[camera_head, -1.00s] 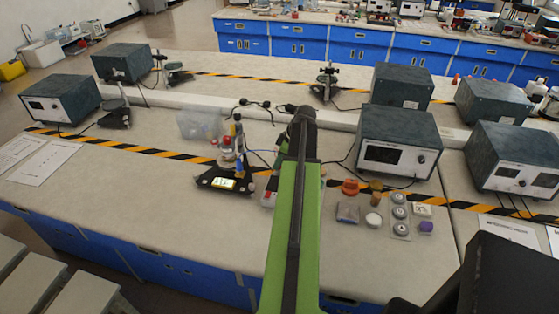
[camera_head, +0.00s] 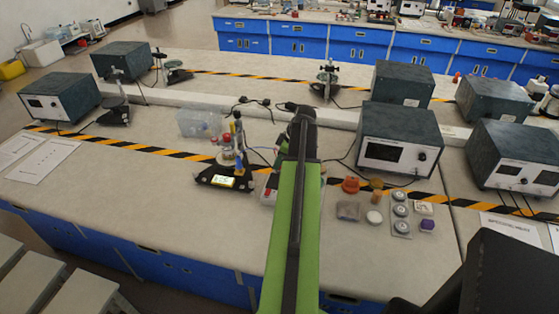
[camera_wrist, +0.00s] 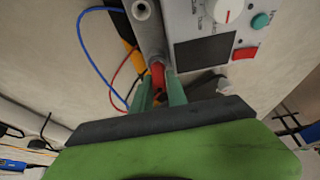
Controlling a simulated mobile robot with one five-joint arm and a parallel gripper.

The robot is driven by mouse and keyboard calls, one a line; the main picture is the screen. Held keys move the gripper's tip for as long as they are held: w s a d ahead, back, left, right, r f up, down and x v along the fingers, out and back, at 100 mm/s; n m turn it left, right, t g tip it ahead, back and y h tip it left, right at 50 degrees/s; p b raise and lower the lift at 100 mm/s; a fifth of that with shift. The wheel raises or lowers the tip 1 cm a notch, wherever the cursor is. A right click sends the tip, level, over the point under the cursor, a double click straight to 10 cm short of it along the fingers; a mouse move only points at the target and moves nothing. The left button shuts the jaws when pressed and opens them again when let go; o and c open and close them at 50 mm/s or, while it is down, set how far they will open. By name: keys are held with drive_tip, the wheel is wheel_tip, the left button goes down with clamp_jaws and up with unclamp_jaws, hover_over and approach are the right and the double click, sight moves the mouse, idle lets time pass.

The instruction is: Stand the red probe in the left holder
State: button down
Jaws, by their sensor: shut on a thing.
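My gripper (camera_wrist: 160,86) shows in the wrist view with its green fingers closed on the red probe (camera_wrist: 158,73). Only a short red piece of the probe shows between and just past the fingertips. A grey metal tube (camera_wrist: 149,36) lies in line with the red piece and meets or overlaps it; I cannot tell whether the probe is inside it. A second grey tube with an open round end (camera_wrist: 142,9) is at the top edge. I cannot tell which is the left holder. In the head view my green arm hides the gripper and probe.
A grey instrument box (camera_wrist: 205,50) with a dark screen, knobs and a red button is close to the right of the fingers. Blue (camera_wrist: 85,45) and red (camera_wrist: 115,75) wires loop on the left. Small parts (camera_head: 375,217) lie right of my arm; the front-left bench is clear.

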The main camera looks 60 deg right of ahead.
drive_tip(key=shift+f, duration=0.3)
drive_tip(key=c, duration=1.2)
unclamp_jaws()
drive_tip(key=shift+c, duration=0.2)
drive_tip(key=shift+o, duration=1.2)
drive_tip(key=shift+r, duration=0.15)
wheel_tip(320, 180, up, 8)
drive_tip(key=p, duration=0.7)
drive_tip(key=shift+s+f, duration=0.1)
drive_tip(key=shift+f, duration=0.15)
